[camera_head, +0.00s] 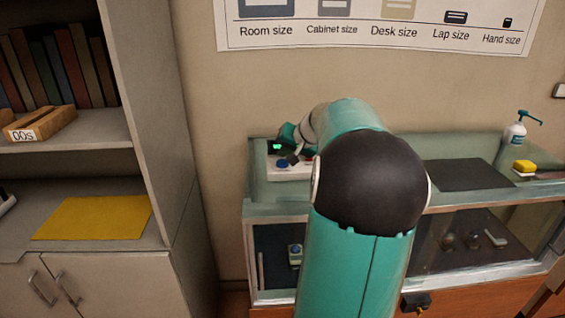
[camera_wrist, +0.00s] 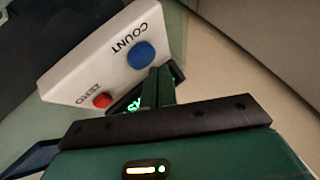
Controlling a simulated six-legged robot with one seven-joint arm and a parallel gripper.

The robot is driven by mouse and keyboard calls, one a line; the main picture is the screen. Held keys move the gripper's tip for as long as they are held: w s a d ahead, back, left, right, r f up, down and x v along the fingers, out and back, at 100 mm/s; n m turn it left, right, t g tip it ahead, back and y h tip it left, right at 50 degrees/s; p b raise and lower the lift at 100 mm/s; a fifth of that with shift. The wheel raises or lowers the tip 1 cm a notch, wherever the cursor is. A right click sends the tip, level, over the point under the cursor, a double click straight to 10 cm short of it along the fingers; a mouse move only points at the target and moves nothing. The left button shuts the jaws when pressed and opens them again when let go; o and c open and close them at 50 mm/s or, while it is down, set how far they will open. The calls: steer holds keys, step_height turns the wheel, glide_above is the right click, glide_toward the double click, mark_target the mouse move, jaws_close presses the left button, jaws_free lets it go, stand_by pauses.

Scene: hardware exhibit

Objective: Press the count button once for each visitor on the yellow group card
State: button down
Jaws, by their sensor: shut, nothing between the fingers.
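The counter is a white box (camera_wrist: 82,62) on the glass display case, with a blue button (camera_wrist: 141,55) marked COUNT and a red button (camera_wrist: 102,100) marked ZERO. In the head view the blue button (camera_head: 282,164) shows beside a small green-lit display (camera_head: 277,147); its digits are unreadable there and partly hidden in the wrist view. My gripper (camera_wrist: 160,88) is shut and empty, its tips beside the blue button; I cannot tell if they touch it. A blank yellow sheet (camera_head: 95,217) lies on the left cabinet's shelf; no visitor marks are visible on it.
A dark mat (camera_head: 466,174), a pump bottle (camera_head: 516,133) and a yellow sponge-like block (camera_head: 524,167) are on the case's right side. A cabinet with books (camera_head: 60,62) stands at left. A size poster (camera_head: 380,30) hangs on the wall.

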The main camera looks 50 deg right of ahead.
mark_target(285, 163)
steer(key=shift+r, duration=2.5)
steer(key=w+a+f+n+g+y, duration=0.1)
steer(key=a+n, duration=0.2)
steer(key=a, duration=1.2)
steer(key=w+a+n+g, duration=0.1)
steer(key=a+n+g, duration=0.15)
steer(key=a, duration=1.25)
steer(key=s+a+f+n, duration=0.3)
steer(key=s+a, duration=0.4)
steer(key=a, duration=0.2)
steer(key=s+a+f+n+y, duration=0.1)
steer(key=s+a+f+n, duration=0.2)
steer(key=s+a, duration=0.5)
steer(key=shift+a+f, duration=0.45)
steer(key=shift+a, duration=0.15)
